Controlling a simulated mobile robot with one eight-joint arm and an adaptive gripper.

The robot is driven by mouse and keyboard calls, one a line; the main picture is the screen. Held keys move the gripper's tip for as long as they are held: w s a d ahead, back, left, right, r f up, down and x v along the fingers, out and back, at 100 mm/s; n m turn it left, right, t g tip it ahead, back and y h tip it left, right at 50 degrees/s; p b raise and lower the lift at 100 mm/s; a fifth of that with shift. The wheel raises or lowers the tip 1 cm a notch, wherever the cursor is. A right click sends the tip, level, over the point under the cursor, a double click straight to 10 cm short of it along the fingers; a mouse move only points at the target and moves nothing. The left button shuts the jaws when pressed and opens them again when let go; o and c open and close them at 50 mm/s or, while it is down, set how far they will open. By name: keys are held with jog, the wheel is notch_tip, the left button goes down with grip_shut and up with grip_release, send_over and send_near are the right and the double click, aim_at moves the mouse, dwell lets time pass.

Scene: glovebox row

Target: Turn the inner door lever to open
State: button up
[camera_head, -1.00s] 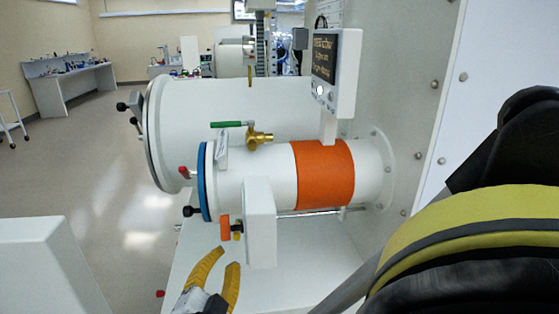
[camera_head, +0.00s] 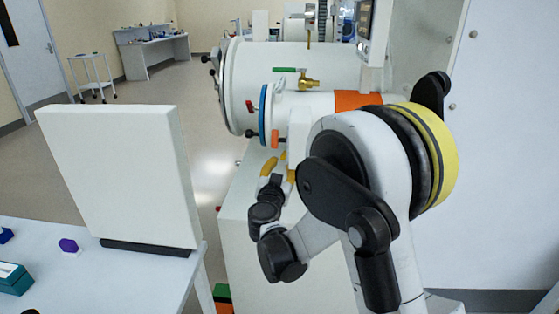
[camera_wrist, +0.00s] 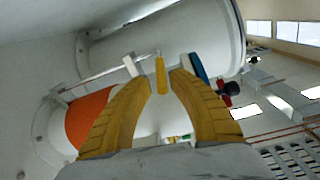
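The small white antechamber cylinder (camera_head: 312,102) has a blue-rimmed end (camera_head: 263,115) and an orange band (camera_head: 357,101). An orange handle piece (camera_head: 274,138) shows below the blue rim. In the wrist view a small yellow-orange lever (camera_wrist: 160,75) stands between my fingertips, apparently touching neither; I cannot tell whether it is the inner door lever. My gripper (camera_wrist: 157,88) is open, with its two yellow fingers spread and pointing at the cylinder. In the head view my gripper (camera_head: 279,164) is just below the orange handle and partly hidden by my arm.
A green-handled brass valve (camera_head: 309,83) sits above the small cylinder. A larger white chamber (camera_head: 290,60) lies behind. A white upright panel (camera_head: 120,170) stands on a bench (camera_head: 150,270) at the left. The floor (camera_head: 205,140) between is clear.

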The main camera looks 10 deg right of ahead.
aim_at(284, 153)
jog(key=b+x, duration=0.1)
jog(key=x, duration=0.4)
jog(key=shift+w, duration=0.3)
grip_shut()
jog(key=shift+d+r+p, duration=0.1)
jog(key=shift+r+p, duration=0.3)
jog(key=shift+p, duration=0.15)
jog(key=shift+w+r+g+y+p, duration=0.15)
jog(key=shift+g+y+p, duration=0.15)
jog(key=shift+g+p, duration=0.3)
grip_release()
